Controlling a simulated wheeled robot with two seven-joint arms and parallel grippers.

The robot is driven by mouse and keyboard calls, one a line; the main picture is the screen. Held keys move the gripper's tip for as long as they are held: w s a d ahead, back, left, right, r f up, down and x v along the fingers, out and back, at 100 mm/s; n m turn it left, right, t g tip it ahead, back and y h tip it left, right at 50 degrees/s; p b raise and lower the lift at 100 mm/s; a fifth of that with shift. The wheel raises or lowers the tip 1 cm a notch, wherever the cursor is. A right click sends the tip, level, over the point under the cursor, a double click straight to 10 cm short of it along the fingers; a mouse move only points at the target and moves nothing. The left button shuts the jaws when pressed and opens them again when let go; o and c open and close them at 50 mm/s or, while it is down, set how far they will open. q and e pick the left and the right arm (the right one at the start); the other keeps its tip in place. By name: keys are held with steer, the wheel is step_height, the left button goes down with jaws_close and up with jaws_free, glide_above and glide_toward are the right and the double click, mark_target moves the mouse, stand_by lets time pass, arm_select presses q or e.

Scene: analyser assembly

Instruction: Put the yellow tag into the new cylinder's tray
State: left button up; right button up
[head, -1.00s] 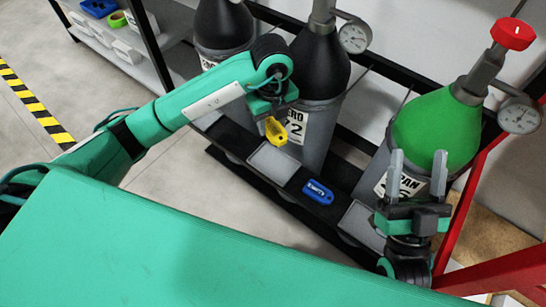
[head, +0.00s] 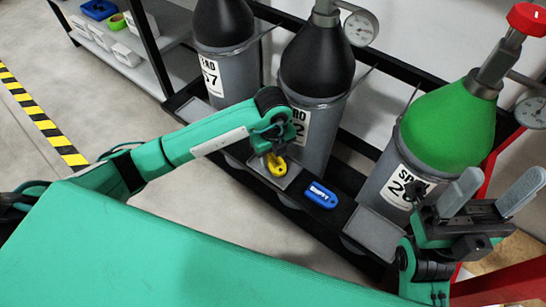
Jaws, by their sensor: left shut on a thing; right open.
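My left gripper (head: 273,152) is shut on the yellow tag (head: 277,166). It holds the tag low over the middle grey tray (head: 292,172), in front of the middle black-topped cylinder (head: 312,105). I cannot tell whether the tag touches the tray. The gripper's fingers partly hide the tag's upper end. A blue tag (head: 320,194) marked "EMPTY" lies on the dark rack to the right of that tray. My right gripper (head: 498,192) is open and empty, with its fingers pointing up, at the right in front of the green-topped cylinder (head: 443,130).
A bare grey tray (head: 372,232) sits before the green-topped cylinder. Another black-topped cylinder (head: 224,50) stands at the left. Red frame bars are at the right. My teal body fills the foreground. A shelf with small bins (head: 125,52) is at the back left.

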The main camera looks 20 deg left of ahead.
arm_select(q)
steer(key=shift+f, duration=0.2)
steer(key=shift+f, duration=0.1)
steer(key=o, duration=0.7)
